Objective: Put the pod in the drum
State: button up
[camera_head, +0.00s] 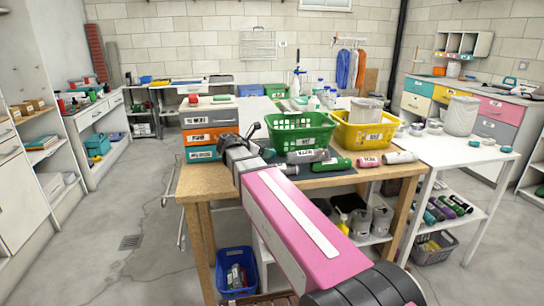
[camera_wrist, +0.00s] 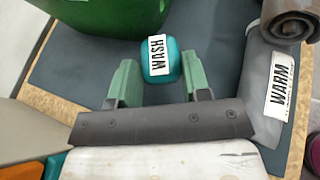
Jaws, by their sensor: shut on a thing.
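A small rounded teal pod (camera_wrist: 172,62) with a white "WASH" label sits between the green fingers of my gripper (camera_wrist: 158,82) in the wrist view. My gripper is shut on it, just over a dark mat on the wooden table. In the head view my wrist (camera_head: 232,145) is at the table's front left, and the pod cannot be made out there. A pale grey drum-like container (camera_head: 461,117) stands on the white table at the right; I read no label on it.
A green basket (camera_head: 300,133) and a yellow basket (camera_head: 372,135) stand behind. A grey "WARM" bottle (camera_wrist: 272,85) lies close to the right finger. A green bottle (camera_head: 331,165) and other bottles line the table front. Drawer units (camera_head: 203,132) stand left. Floor at the left is clear.

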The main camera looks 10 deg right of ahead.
aim_at(272, 162)
jog(key=x, duration=0.4)
jog(key=shift+s+a+f, duration=0.1)
jog(key=shift+a+f, duration=0.05)
jog(key=shift+f, duration=0.35)
jog(key=shift+f, duration=0.15)
jog(key=o, duration=0.9)
